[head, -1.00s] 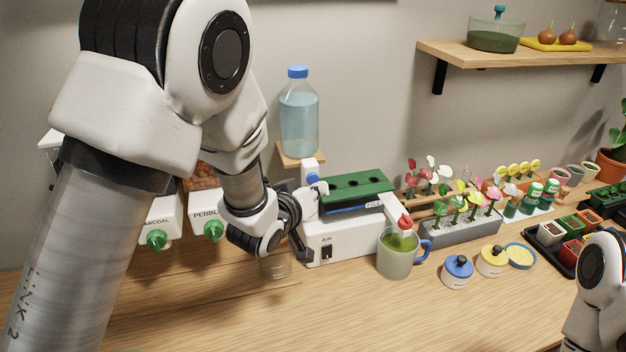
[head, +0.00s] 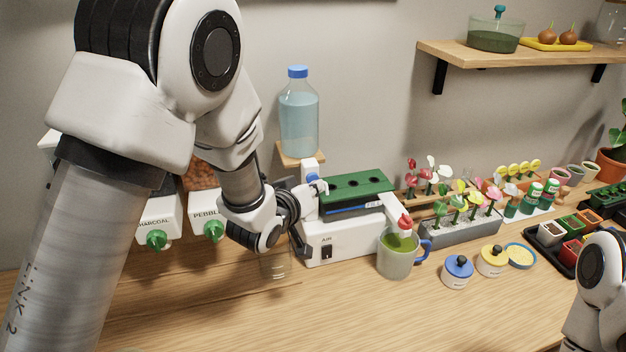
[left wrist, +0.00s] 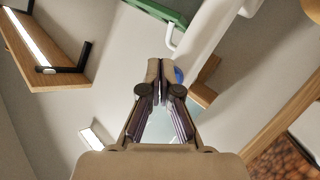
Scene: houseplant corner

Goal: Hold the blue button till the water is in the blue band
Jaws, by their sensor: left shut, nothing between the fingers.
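The blue button (head: 313,177) sits on the white post under the water bottle (head: 299,122). It also shows in the left wrist view (left wrist: 179,75), right beside the fingertips. My left gripper (head: 320,187) is shut and empty, its tips close to the button; whether they touch it I cannot tell. In the left wrist view the closed fingers (left wrist: 160,66) partly cover the button. The planter tank (head: 352,208) has a green lid with dark holes and a blue strip on its front. The water level against it is too small to read. My right gripper is out of view.
A clear glass (head: 275,266) stands under my left wrist. A green-filled mug (head: 398,252) stands before the tank. Blue and yellow lidded jars (head: 457,271) and plant trays fill the right. Charcoal and pebble dispensers (head: 160,222) are left. The front table is clear.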

